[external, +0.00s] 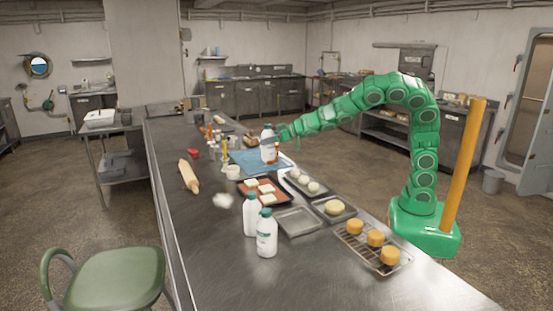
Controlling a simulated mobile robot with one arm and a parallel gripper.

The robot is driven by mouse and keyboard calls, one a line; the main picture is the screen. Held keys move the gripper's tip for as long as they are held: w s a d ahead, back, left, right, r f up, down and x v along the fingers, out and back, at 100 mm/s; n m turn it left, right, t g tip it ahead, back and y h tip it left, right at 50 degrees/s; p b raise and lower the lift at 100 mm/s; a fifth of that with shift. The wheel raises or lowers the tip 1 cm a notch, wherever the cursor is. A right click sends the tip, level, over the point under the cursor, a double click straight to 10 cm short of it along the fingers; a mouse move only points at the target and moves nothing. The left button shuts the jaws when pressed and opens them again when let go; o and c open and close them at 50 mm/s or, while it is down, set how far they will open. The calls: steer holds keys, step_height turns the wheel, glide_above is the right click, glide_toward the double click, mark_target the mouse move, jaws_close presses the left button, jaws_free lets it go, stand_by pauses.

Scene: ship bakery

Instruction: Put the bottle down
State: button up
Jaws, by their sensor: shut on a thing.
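A white bottle (268,148) is held at the end of my green arm, over the blue mat (245,162) on the long steel table. My gripper (277,136) comes in from the right and is shut on this bottle. The bottle looks upright. I cannot tell whether its base touches the mat or hangs just above it. Two similar white bottles stand nearer the camera on the table, one (250,214) just behind the other (266,233).
Close to the held bottle are a brown tray of white pieces (279,203), a dark tray of dough balls (294,185) and a white cup (233,172). An empty tray (299,229) and a rack of yellow rounds (352,245) are nearer. The table's near left is clear.

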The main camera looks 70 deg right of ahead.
steer(key=shift+d+f+m+h, duration=2.65)
steer(key=shift+d+h, duration=0.65)
steer(key=shift+d, duration=2.05)
steer(key=w+a+f+n+y, duration=0.2)
steer(key=w+a+y, duration=0.1)
steer(key=w, duration=0.6)
steer(key=w+d+n+y, duration=0.1)
steer(key=w+d, duration=0.4)
steer(key=w, duration=0.3)
steer(key=shift+w+d+f, duration=0.15)
steer(key=shift+f, duration=2.6)
steer(key=shift+f, duration=0.45)
steer(key=o, duration=1.8)
steer(key=shift+c, duration=0.2)
